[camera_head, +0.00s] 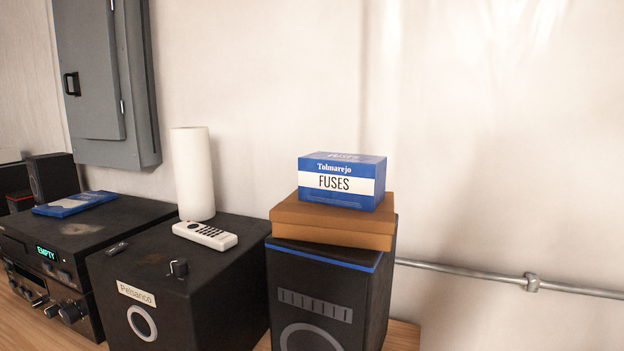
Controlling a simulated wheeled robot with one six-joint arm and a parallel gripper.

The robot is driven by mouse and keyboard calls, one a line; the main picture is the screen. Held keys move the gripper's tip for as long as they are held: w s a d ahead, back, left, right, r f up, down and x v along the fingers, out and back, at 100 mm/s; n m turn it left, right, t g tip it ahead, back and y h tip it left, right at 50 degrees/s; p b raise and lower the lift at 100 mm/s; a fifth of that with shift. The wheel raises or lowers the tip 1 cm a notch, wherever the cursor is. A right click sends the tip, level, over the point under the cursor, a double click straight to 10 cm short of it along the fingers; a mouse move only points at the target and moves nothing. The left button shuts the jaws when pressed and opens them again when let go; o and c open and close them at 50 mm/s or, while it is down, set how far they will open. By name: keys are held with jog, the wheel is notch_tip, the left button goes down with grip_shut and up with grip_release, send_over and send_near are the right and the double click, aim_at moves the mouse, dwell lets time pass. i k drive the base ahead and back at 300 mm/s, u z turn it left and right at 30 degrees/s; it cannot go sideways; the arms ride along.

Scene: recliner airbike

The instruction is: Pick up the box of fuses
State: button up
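The box of fuses (342,182) is a small blue and white carton marked "Tolmarejo FUSES". It lies on top of a flat brown box (333,231). The brown box rests on a tall black speaker (322,285) with a blue stripe along its upper front edge. The front and top of the fuse box are visible, and nothing covers them. My gripper does not show in the head view.
Left of the speaker, a black Pelsanco unit (210,290) carries a white remote (205,235) and a white cylinder (193,172). A stereo (60,265) stands farther left. A grey wall cabinet (105,80) hangs above. A metal pipe (470,272) runs along the wall at right.

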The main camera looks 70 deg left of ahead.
aim_at(348, 181)
jog(key=u, duration=0.95)
jog(key=i, duration=0.85)
jog(key=u, duration=0.95)
